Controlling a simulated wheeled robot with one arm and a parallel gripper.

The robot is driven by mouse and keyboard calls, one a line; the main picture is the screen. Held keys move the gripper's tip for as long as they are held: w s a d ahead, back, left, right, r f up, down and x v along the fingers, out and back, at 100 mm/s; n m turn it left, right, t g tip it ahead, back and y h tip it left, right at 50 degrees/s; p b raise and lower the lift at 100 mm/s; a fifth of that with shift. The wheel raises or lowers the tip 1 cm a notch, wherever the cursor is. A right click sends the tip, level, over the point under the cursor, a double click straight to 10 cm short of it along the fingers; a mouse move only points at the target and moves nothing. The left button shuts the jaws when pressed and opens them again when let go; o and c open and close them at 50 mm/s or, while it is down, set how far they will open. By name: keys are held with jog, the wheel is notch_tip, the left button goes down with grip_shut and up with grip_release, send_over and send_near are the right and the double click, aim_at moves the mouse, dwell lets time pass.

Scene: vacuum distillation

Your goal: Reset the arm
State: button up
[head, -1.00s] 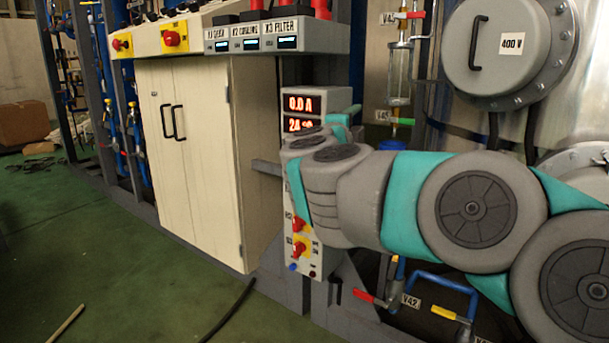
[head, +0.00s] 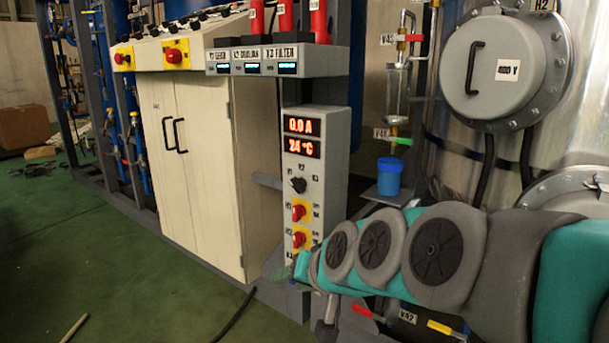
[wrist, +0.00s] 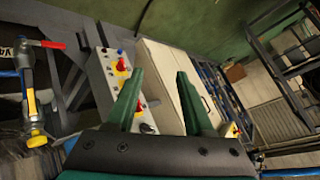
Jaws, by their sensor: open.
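My arm (head: 440,245) is grey and teal and reaches in from the right edge of the head view, low across the front of the distillation equipment. My gripper (wrist: 160,72) shows in the wrist view with two green fingers spread apart and nothing between them. In the head view the arm's far end is low beside the control box (head: 300,180), and the fingers are hard to make out there. The control box shows 0.0 A and 24 °C, with a black knob and red knobs on yellow plates.
A cream cabinet (head: 190,165) stands left of the control box. A blue cup (head: 389,178) sits on a small shelf under a glass tube. A steel vessel with a 400 V cover (head: 493,65) is at the right. Green floor (head: 90,260) at the left is mostly clear.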

jog(key=s+d+f+g+h, duration=0.2)
jog(key=s+d+f+g, duration=0.1)
jog(key=s, duration=0.5)
jog(key=s+d+f+g+h+p, duration=0.1)
jog(key=s+d+f+g, duration=0.2)
jog(key=s+d, duration=0.5)
jog(key=s+d+f+g+h+p, duration=0.1)
jog(key=s+d+f, duration=0.4)
jog(key=s, duration=0.5)
jog(key=d+g+h, duration=0.1)
jog(key=g, duration=0.1)
jog(key=shift+s+f+n+g+h, duration=0.2)
jog(key=shift+f+n+g+h, duration=0.1)
